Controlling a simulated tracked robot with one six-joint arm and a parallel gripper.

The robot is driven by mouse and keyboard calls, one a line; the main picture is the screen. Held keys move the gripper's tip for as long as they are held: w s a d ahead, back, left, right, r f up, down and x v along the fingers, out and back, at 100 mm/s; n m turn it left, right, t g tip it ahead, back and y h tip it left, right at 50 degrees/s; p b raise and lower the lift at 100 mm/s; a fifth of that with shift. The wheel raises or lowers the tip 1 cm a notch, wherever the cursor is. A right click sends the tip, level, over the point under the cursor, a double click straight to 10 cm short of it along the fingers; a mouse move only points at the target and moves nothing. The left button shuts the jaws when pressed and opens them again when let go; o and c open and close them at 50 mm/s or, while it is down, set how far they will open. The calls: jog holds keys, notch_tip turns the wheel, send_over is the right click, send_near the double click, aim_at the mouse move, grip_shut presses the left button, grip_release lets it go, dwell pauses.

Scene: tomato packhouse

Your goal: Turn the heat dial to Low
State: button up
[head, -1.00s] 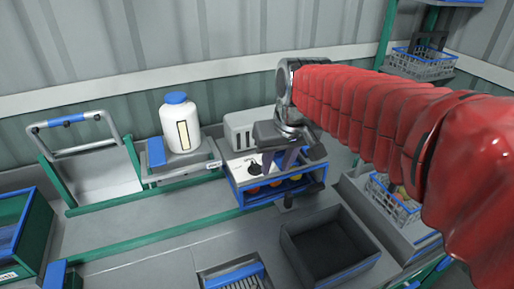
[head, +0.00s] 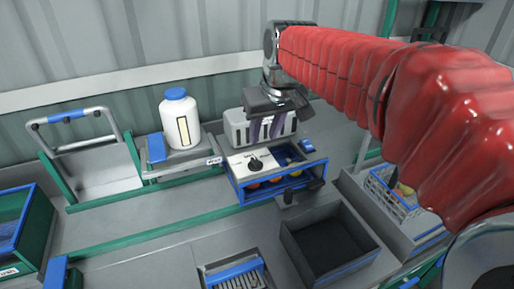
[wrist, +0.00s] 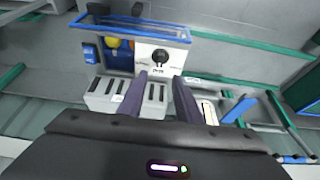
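The heat dial (head: 255,163) is a black knob on a white panel (head: 240,158) at the front of a grey slotted unit (head: 237,130). In the wrist view the dial (wrist: 160,57) sits above and between my fingers, with small lettering too small to read. My gripper (head: 262,138) is above the grey unit, behind the dial and apart from it. In the wrist view my gripper (wrist: 160,88) shows two purple fingers spread apart with nothing between them. The dial's setting cannot be read.
A blue-framed rack (head: 240,189) with red and yellow round things adjoins the panel. A white bottle with a blue lid (head: 180,122) stands to the left. An empty dark tray (head: 318,228) lies in front, right. A wire basket (head: 385,192) is further right.

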aim_at(256, 160)
jog(key=x, duration=1.2)
jog(key=shift+w+a+f, duration=0.15)
jog(key=shift+f, duration=0.1)
jog(key=shift+c, duration=0.2)
grip_shut()
